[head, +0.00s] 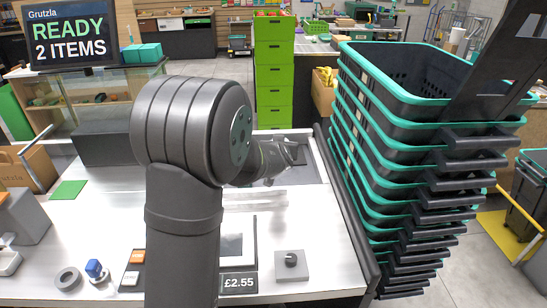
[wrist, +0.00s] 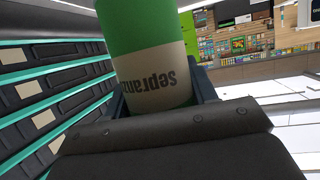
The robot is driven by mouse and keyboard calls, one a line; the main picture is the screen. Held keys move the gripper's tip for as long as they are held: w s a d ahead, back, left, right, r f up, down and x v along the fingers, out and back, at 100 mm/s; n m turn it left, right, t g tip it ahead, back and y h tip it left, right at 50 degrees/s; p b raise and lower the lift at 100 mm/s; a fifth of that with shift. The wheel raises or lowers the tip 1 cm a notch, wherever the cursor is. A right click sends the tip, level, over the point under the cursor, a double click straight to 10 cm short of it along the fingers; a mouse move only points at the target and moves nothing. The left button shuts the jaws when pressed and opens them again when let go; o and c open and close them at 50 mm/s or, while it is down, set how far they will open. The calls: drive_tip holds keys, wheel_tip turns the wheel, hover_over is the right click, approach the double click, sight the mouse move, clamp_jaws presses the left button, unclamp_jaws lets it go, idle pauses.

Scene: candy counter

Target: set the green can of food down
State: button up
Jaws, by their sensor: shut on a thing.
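The green can of food (wrist: 152,62) fills the upper middle of the wrist view. It is green with a pale band, and the lettering on the band reads upside down there. My gripper (wrist: 162,95) is shut on it, with a dark finger on each side of the can. The can's far end runs out of the picture. In the head view my arm covers much of the middle of the counter, and I cannot make out the can there.
A tall stack of dark baskets with teal rims (head: 395,115) stands right of the counter (head: 320,235).

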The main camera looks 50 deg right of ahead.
wheel_tip(320, 180, down, 6)
drive_tip(key=w, duration=0.2)
drive_tip(key=shift+w+r, duration=0.25)
drive_tip(key=shift+w, duration=0.05)
drive_tip(key=shift+f, duration=0.55)
drive_tip(key=o, duration=1.3)
drive_tip(key=shift+f, duration=0.1)
